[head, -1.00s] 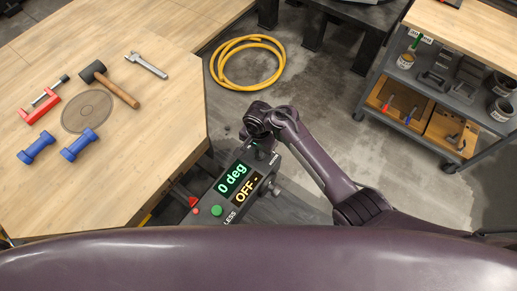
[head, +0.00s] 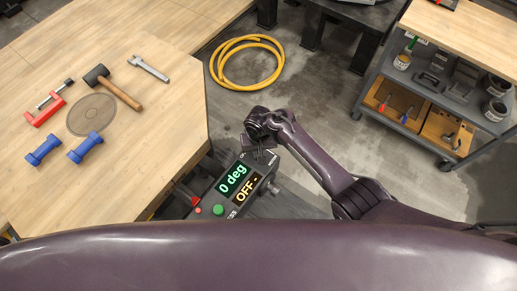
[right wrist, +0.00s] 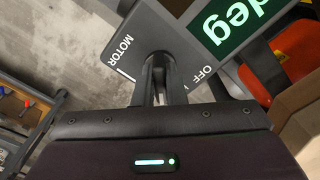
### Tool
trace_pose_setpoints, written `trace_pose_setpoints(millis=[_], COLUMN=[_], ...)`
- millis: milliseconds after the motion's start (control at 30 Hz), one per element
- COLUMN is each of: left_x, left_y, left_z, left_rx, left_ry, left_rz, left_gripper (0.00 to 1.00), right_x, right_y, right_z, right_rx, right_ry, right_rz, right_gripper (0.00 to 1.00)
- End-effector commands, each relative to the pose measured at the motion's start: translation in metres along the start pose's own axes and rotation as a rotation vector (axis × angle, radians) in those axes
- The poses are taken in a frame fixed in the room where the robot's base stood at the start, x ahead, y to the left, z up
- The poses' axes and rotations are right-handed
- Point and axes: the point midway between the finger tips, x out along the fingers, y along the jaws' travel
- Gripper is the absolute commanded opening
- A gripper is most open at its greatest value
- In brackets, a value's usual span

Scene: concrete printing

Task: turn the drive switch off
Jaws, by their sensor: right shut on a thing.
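The dark control panel (head: 222,197) stands beside the workbench in the head view. Its green display (head: 233,179) reads "0 deg" and its amber display (head: 246,189) reads "OFF -". My right gripper (head: 262,155) is at the far end of the panel. In the right wrist view my right gripper (right wrist: 160,75) is shut at the panel face (right wrist: 140,45), between the "MOTOR" and "OFF" labels. The switch it holds is mostly hidden by the fingers. My left gripper is not in view.
A green button (head: 218,210) and a small red button (head: 198,211) sit at the panel's near end. The workbench (head: 150,145) at left holds a mallet, wrench, red clamp and blue dumbbells. A yellow hose (head: 248,62) lies on the floor. A tool cart (head: 440,100) stands at right.

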Motion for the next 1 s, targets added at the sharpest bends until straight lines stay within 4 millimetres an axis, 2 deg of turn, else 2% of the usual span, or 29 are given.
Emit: trace_pose_setpoints(millis=[400, 1000], left_x=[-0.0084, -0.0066], left_y=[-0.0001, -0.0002], left_z=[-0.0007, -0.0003], left_rx=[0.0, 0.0], left_ry=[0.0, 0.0], left_rz=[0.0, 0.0], left_gripper=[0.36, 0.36], right_x=[0.0006, 0.0021], right_y=[0.0024, 0.0053], right_z=[0.0011, -0.0006], right_rx=[-0.398, -0.967], right_ry=[-0.004, -0.006], right_rz=[0.002, 0.002], right_gripper=[0.0, 0.0])
